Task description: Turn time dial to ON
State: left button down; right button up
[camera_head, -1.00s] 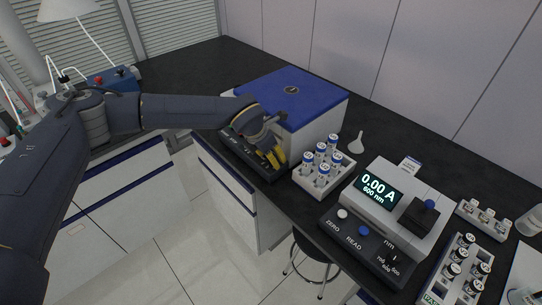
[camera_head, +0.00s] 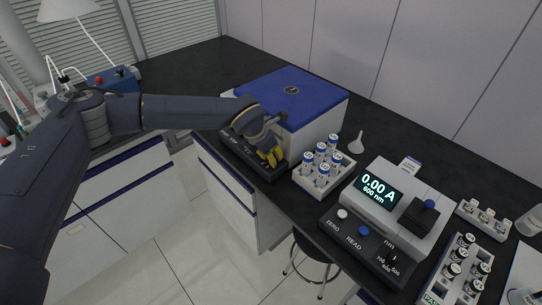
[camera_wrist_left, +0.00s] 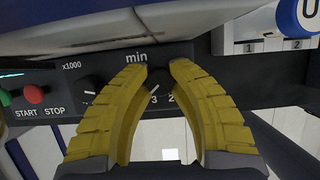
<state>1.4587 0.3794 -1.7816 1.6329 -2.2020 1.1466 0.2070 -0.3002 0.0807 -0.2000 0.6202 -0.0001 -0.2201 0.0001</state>
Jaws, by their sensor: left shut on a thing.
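The time dial (camera_wrist_left: 157,78) is a dark knob under the label "min" on the black front panel (camera_wrist_left: 110,60) of the blue-lidded machine (camera_head: 292,95). The numbers 3 and 2 show below it; no ON mark is readable, and the fingers cover part of the scale. My left gripper (camera_wrist_left: 158,75) has its yellow fingertips shut on the dial, one on each side. In the head view my left gripper (camera_head: 271,158) is at the machine's front panel, and the dial is hidden there. My right gripper is not in view.
Left of the dial in the wrist view are a second knob (camera_wrist_left: 90,90), a red STOP button (camera_wrist_left: 34,94) and a green START button (camera_wrist_left: 4,97). A white rack (camera_head: 323,180) of blue-capped vials stands close to the right. A photometer (camera_head: 390,215) stands beyond it.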

pick_arm(q)
jog(key=shift+m+g+h, duration=0.5)
jog(key=shift+m+g, duration=0.1)
jog(key=shift+m, duration=1.3)
jog(key=c, duration=1.1)
grip_release()
jog(key=shift+r, duration=0.1)
jog(key=v, duration=1.2)
